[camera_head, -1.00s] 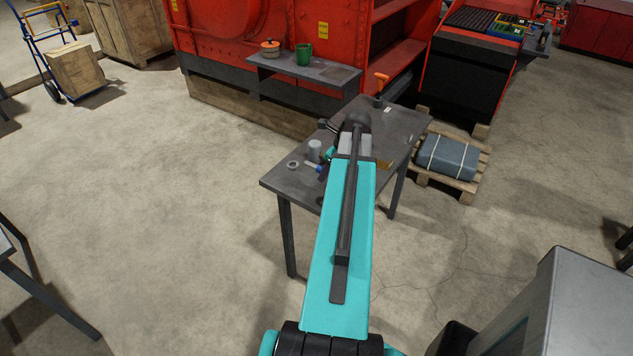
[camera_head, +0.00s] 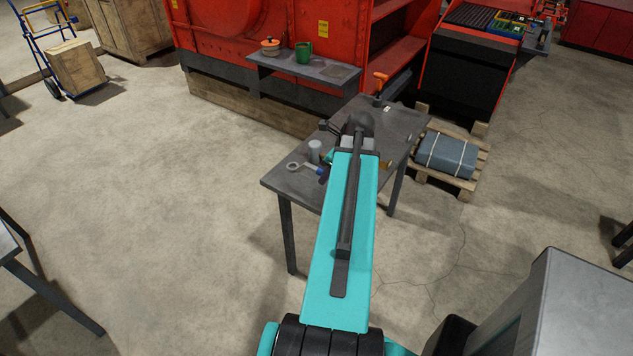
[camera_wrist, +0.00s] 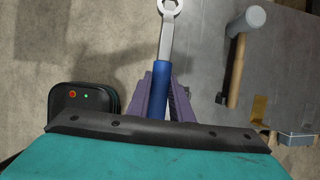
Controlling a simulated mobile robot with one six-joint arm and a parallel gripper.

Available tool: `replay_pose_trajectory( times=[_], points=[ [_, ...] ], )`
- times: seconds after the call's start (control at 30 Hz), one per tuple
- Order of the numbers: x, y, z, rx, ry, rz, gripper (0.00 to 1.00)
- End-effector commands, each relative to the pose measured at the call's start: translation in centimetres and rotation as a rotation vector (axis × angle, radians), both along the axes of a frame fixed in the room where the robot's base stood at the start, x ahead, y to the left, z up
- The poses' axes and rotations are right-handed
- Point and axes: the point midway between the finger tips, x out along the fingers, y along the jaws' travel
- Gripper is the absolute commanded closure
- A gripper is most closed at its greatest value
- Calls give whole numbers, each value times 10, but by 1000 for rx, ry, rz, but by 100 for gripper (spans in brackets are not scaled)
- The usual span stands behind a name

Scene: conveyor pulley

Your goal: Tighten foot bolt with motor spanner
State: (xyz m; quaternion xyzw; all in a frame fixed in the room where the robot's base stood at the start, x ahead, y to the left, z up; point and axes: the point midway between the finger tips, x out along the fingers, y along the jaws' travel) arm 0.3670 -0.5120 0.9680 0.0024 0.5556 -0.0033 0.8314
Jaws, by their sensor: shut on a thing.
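A spanner (camera_wrist: 166,42) with a bright steel ring end and a blue handle is held in my gripper (camera_wrist: 167,92). The purple fingers are shut around the blue handle, and the ring end points away from my wrist. In the head view the spanner's ring end (camera_head: 293,167) shows near the left corner of the dark table, left of my arm. My arm hides most of the gripper there. How far the spanner is above the table I cannot tell. I cannot make out a foot bolt in either view.
The dark table (camera_head: 283,182) carries a grey-headed mallet (camera_wrist: 237,72) with a wooden handle, right of the spanner, and an orange-handled tool (camera_head: 380,80) at the back. A shelf (camera_head: 270,63) holds a pot and a green mug. Open floor lies to the left.

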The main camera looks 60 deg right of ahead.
Motion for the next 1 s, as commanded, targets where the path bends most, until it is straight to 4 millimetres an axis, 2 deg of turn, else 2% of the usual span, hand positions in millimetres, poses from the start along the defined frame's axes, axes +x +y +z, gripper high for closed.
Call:
replay_pose_trajectory(
  times=[0.47, 1.0],
  points=[
    [-12, 17, 18, 0, -1, 0, 100],
    [-17, 24, 23, -1, -2, 1, 100]
  ],
)
